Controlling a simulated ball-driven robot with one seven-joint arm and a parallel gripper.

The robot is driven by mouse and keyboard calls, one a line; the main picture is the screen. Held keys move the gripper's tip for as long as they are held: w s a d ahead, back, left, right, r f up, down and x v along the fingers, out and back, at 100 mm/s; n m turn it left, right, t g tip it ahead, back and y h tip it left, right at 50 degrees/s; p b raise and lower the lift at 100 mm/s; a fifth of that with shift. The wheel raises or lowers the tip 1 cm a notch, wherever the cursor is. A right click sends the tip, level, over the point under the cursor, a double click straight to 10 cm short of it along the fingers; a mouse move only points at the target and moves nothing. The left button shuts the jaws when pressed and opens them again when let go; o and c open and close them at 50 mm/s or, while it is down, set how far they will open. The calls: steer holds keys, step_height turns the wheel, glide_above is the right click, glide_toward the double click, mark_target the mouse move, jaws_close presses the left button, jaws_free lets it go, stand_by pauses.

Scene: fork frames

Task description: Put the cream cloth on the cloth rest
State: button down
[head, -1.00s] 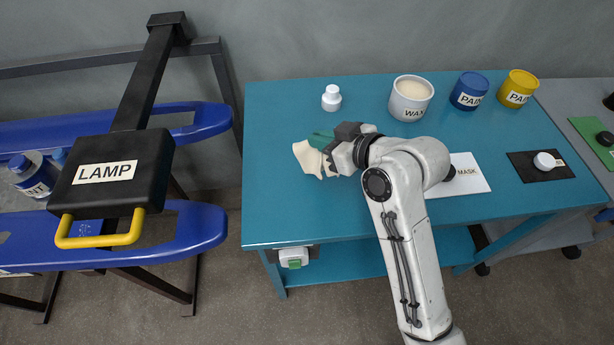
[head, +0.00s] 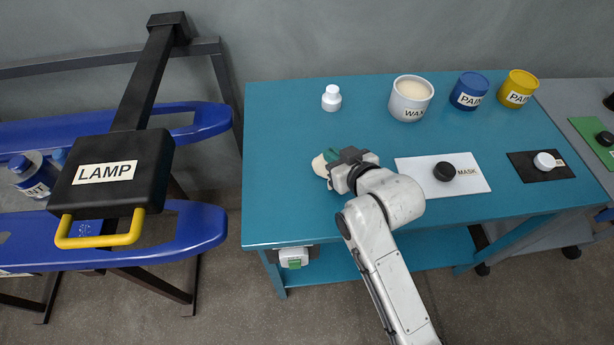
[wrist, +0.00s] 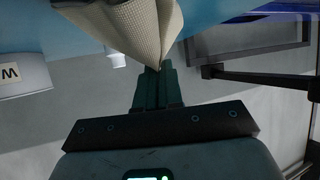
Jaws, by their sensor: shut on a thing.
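The cream cloth (head: 319,167) is bunched at the tips of my gripper (head: 330,157), over the left-middle part of the teal table. In the wrist view the cream cloth (wrist: 125,22) shows a woven texture and hangs in folds that come to a point at the green fingers of my gripper (wrist: 153,72). The fingers are shut on it. In the head view the gripper hides part of the cloth, and I cannot tell whether it touches the tabletop. I cannot pick out a cloth rest in either view.
The teal table (head: 285,205) bears a white bottle (head: 331,98), a wax pot (head: 410,99), blue paint (head: 469,91) and yellow paint (head: 517,89) at the back. A white mask board (head: 415,172) lies right of my gripper. A black lamp (head: 110,172) stands left.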

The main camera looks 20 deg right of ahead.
mark_target(288, 196)
steer(key=a+f, duration=0.2)
steer(key=a, duration=0.1)
steer(key=a+f, duration=0.2)
steer(key=a, duration=0.2)
steer(key=a+f, duration=0.2)
steer(key=a, duration=0.2)
steer(key=shift+s+a, duration=0.1)
steer(key=shift+a, duration=0.15)
steer(key=c, duration=0.9)
jaws_free()
steer(key=a+r+p, duration=0.1)
steer(key=r+p, duration=0.1)
steer(key=r, duration=0.1)
steer(key=a+r+p, duration=0.1)
steer(key=r+p, duration=0.1)
steer(key=r, duration=0.1)
steer(key=a+r+p, duration=0.2)
steer(key=r, duration=0.2)
